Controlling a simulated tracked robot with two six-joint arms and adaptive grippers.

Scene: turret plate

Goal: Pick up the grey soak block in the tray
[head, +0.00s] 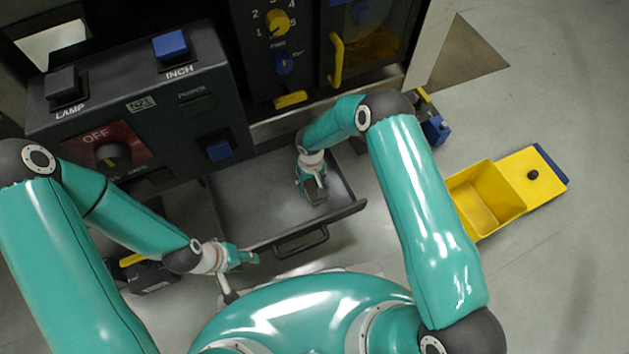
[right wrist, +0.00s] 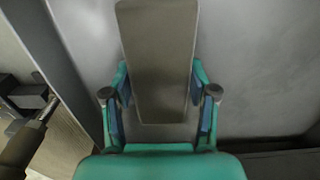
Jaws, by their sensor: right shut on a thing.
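The grey soak block (right wrist: 158,60) fills the space between the fingers of my right gripper (right wrist: 160,100) in the right wrist view. The fingers are shut on its two sides. In the head view my right gripper (head: 314,190) is down inside the open grey tray (head: 250,215), and the block (head: 315,196) is small and partly hidden at its tip. I cannot tell whether the block touches the tray floor. My left gripper (head: 250,258) is outside the tray, near its front left corner; its jaw opening is too small to judge.
A dark control panel (head: 205,115) with switches stands left of and behind the tray. The tray handle (head: 300,242) faces me. A yellow bin (head: 488,197) lies on the floor at right. The floor around that bin is mostly clear.

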